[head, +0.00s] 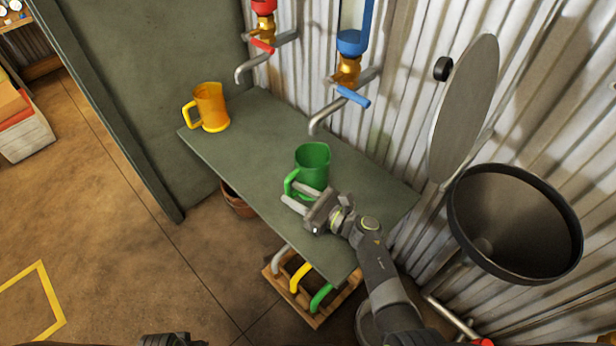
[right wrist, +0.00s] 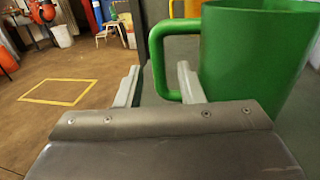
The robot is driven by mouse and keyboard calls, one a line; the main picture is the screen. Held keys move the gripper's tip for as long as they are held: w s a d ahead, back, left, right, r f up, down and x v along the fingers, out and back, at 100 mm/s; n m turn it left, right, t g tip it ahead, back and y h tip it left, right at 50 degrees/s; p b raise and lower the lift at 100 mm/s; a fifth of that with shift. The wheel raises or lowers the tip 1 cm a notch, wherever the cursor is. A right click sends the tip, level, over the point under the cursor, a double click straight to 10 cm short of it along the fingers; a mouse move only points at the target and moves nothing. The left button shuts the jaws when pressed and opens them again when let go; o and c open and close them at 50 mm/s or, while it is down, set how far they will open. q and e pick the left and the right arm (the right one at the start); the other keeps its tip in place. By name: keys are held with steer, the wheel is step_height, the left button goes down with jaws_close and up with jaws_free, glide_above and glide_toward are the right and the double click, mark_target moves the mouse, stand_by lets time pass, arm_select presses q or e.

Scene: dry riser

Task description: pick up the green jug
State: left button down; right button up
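The green jug (head: 313,166) stands upright on the grey-green shelf (head: 245,150), its handle toward the left front. It fills the right side of the right wrist view (right wrist: 258,55). My right gripper (head: 289,197) is at the handle side of the jug, fingers apart. In the right wrist view the handle's upright bar appears between the two fingertips (right wrist: 158,85), with the right finger overlapping the handle opening. I see no grip on it. A dark part at the bottom edge of the head view may be my left gripper (head: 172,340); its fingers are hidden.
An orange jug (head: 211,107) stands at the shelf's far left. A red-handled tap (head: 262,45) and a blue-handled tap (head: 350,95) hang above the shelf by the corrugated wall. A wooden crate (head: 312,318) with coloured handles and a pot (head: 237,203) are below. A round bin (head: 515,225) is at right.

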mark_target(287, 182)
steer(key=x, duration=0.2)
steer(key=shift+w+a, duration=0.1)
steer(key=shift+a, duration=0.15)
steer(key=shift+w+a, duration=0.1)
steer(key=shift+a, duration=0.05)
arm_select(q)
steer(key=shift+d+r, duration=0.15)
steer(key=shift+r, duration=0.4)
arm_select(e)
jaws_close()
steer(key=shift+r, duration=0.15)
